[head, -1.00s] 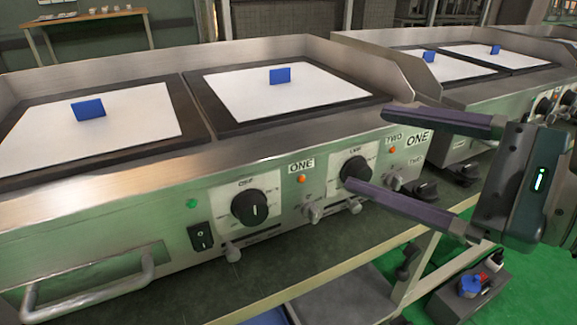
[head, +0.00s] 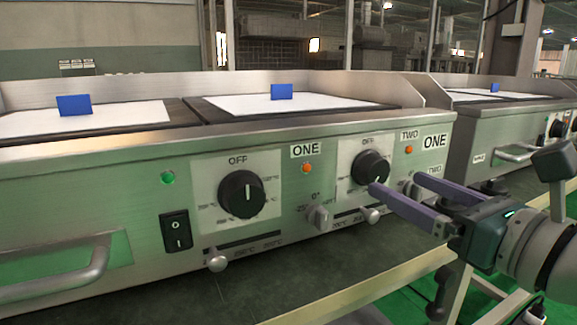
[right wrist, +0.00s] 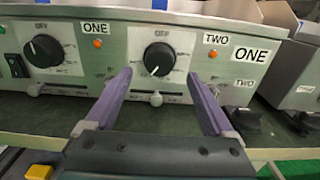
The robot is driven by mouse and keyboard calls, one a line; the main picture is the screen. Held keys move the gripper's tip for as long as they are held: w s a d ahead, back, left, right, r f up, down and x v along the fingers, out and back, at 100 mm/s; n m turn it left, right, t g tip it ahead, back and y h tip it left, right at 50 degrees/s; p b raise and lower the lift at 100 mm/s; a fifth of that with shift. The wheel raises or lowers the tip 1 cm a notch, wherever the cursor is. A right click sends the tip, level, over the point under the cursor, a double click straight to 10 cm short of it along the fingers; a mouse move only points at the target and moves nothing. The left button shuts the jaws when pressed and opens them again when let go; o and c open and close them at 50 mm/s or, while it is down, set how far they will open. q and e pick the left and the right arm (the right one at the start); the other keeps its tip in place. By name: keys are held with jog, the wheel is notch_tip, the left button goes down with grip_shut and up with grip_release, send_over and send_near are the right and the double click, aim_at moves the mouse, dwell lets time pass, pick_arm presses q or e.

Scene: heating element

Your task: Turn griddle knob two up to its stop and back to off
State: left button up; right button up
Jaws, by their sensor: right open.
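Griddle knob two (head: 370,167) is a round black knob on a white dial plate, left of an orange lamp and the TWO label. It also shows in the right wrist view (right wrist: 159,59), where its white mark points down and slightly left. My right gripper (head: 396,188) is open and empty, in front of the panel by knob two. In the right wrist view its purple fingers (right wrist: 160,82) stand apart on either side of the knob, with their tips below it. I cannot tell whether the left finger touches the panel. My left gripper is out of view.
Knob one (head: 241,194) sits to the left on the same panel, beside a black rocker switch (head: 176,231). Small metal knobs (head: 318,217) and slider levers (head: 370,214) stick out below the dials. A metal handle (head: 60,273) is at lower left. A second griddle (head: 510,145) stands right.

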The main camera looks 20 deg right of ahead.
aim_at(380, 175)
jog(key=shift+w+a, duration=0.15)
jog(key=shift+w, duration=1.15)
jog(key=shift+w+a, duration=0.1)
jog(key=shift+w, duration=1.15)
jog(key=shift+c, duration=0.4)
jog(key=c, duration=1.3)
